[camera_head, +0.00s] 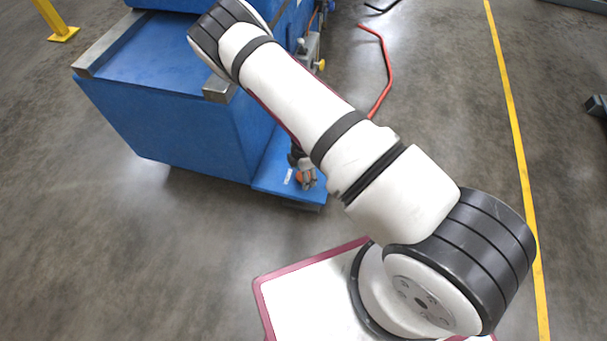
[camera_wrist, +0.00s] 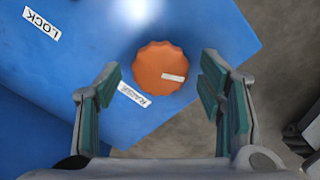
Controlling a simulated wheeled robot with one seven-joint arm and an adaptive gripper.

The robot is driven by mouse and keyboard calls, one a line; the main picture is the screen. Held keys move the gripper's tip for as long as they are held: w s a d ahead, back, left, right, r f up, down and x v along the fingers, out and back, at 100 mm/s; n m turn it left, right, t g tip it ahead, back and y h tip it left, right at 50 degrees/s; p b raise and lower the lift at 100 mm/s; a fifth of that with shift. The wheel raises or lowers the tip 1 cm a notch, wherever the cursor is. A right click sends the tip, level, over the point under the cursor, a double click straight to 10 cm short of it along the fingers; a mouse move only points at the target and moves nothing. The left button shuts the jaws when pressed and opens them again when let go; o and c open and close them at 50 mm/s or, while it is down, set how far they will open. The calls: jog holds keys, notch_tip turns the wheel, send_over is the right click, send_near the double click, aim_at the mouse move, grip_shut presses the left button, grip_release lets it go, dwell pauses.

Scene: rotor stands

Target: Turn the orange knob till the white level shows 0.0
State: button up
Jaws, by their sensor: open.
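The orange knob (camera_wrist: 160,69) has a scalloped edge and a small white mark on its right side. It sits on a blue surface in the wrist view. In the head view a bit of the orange knob (camera_head: 299,177) shows low on the blue stand. My gripper (camera_wrist: 158,82) is open, with one green-padded finger on each side of the knob in the picture and space on both sides. In the head view my gripper (camera_head: 308,178) is mostly hidden behind my arm. I cannot make out a white level or any reading.
A LOCK label (camera_wrist: 42,22) and a partly read label (camera_wrist: 134,95) lie on the blue surface. The blue stand (camera_head: 190,125) fills the left of the head view. A red hose (camera_head: 388,70) lies on the floor.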

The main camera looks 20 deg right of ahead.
jog(key=shift+c, duration=0.2)
jog(key=c, duration=1.1)
jog(key=shift+n, duration=0.3)
jog(key=n+p, duration=0.3)
jog(key=n, duration=0.1)
jog(key=shift+r, duration=0.1)
jog(key=n, duration=0.3)
jog(key=shift+n, duration=0.4)
jog(key=shift+n+p, duration=0.3)
jog(key=shift+n, duration=1.3)
